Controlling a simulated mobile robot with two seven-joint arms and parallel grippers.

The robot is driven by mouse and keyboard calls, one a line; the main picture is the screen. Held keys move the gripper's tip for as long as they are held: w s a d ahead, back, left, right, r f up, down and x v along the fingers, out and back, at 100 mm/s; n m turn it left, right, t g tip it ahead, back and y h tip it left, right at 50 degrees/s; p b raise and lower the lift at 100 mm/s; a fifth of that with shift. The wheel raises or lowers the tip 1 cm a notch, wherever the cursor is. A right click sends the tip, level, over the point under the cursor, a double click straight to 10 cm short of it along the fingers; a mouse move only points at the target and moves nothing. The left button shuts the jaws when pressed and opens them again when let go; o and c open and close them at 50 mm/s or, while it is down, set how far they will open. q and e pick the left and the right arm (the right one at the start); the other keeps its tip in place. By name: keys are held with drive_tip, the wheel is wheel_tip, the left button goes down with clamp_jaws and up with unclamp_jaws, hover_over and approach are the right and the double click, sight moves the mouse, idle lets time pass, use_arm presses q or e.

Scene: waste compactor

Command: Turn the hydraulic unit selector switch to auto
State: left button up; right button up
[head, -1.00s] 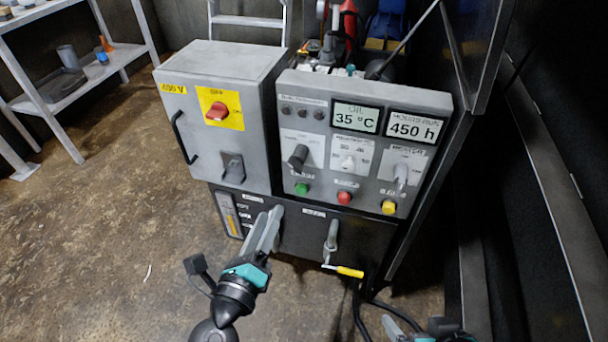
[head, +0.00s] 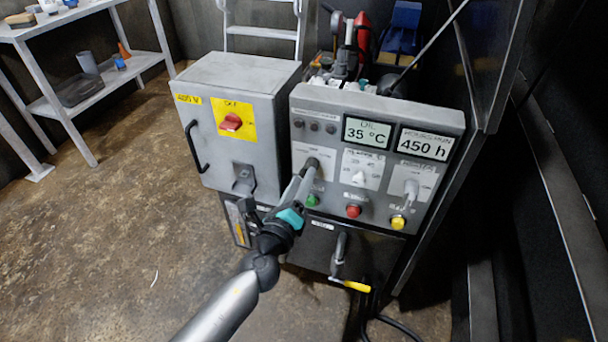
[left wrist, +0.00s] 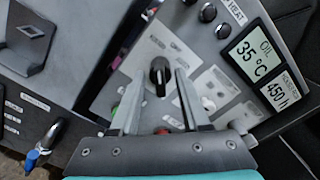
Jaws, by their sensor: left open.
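The selector switch, a black knob on a white plate, shows in the left wrist view (left wrist: 159,72) between and just beyond the two fingertips. In the head view the black knob (head: 312,164) is at the left of the grey control panel (head: 440,205), partly covered by my gripper. My left gripper (head: 303,178) is open, its fingers pointing at the knob; in the left wrist view its fingertips (left wrist: 156,78) lie on either side of the knob, and I cannot tell whether they touch it. The plate's labels are too small to read. My right gripper is not in view.
Left of the panel is a grey box with a red switch (head: 231,122) and a black handle (head: 194,146). Green, red (head: 353,211) and yellow (head: 398,222) buttons sit below the switches. A yellow-handled crank (head: 350,286) sticks out below. Open floor lies at left.

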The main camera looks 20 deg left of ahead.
use_arm(q)
drive_tip(key=shift+w, duration=1)
drive_tip(key=shift+c, duration=0.3)
clamp_jaws()
